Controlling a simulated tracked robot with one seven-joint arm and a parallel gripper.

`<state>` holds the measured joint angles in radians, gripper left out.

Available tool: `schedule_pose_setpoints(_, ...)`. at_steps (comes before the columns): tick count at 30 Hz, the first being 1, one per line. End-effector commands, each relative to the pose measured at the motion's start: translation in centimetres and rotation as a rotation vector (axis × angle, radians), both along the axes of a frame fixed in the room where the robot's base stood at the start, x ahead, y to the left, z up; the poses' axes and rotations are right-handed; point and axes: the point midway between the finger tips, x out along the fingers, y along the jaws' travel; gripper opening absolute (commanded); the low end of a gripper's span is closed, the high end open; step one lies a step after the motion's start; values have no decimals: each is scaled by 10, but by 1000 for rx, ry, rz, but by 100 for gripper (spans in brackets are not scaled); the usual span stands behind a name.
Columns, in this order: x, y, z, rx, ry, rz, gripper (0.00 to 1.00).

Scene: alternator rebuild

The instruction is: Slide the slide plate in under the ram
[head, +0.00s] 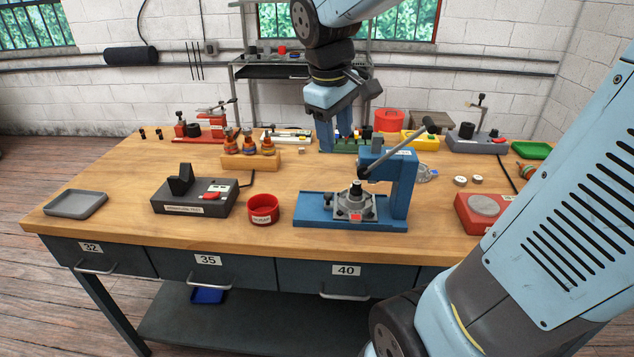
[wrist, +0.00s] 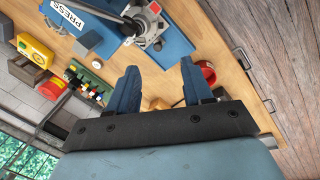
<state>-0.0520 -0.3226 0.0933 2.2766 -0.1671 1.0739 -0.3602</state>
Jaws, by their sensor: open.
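The blue press (head: 403,185) stands on the bench, with its lever raised to the right. A grey slide plate (head: 340,213) with a red tab at its front lies on the press's blue base (head: 312,208). A grey casting with a dark upright post sits on it, close to the press head; I cannot tell if it is directly under the ram. In the wrist view the press (wrist: 95,40) and the slide plate (wrist: 152,38) show at the top. My gripper (wrist: 158,75) is open and empty, apart from the plate. In the head view my gripper (head: 342,138) hangs behind the press.
A red bin (head: 263,210) and a dark grey fixture (head: 195,197) stand left of the press. A wooden stand with several parts (head: 250,160) is behind. A red block (head: 482,212) is at right. A grey tray (head: 75,204) lies far left. Bare bench surrounds the bin.

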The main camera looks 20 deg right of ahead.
Motion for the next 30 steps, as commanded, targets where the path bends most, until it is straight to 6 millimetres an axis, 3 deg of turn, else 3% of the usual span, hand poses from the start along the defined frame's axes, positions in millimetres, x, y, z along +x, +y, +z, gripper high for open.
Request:
schedule_pose_setpoints(9,65,19,-35,-127,249,309,50)
schedule_pose_setpoints(15,94,30,-57,-174,370,466,50)
schedule_pose_setpoints(22,109,36,-70,-194,432,546,50)
schedule_pose_setpoints(30,105,27,-94,-195,441,551,50)
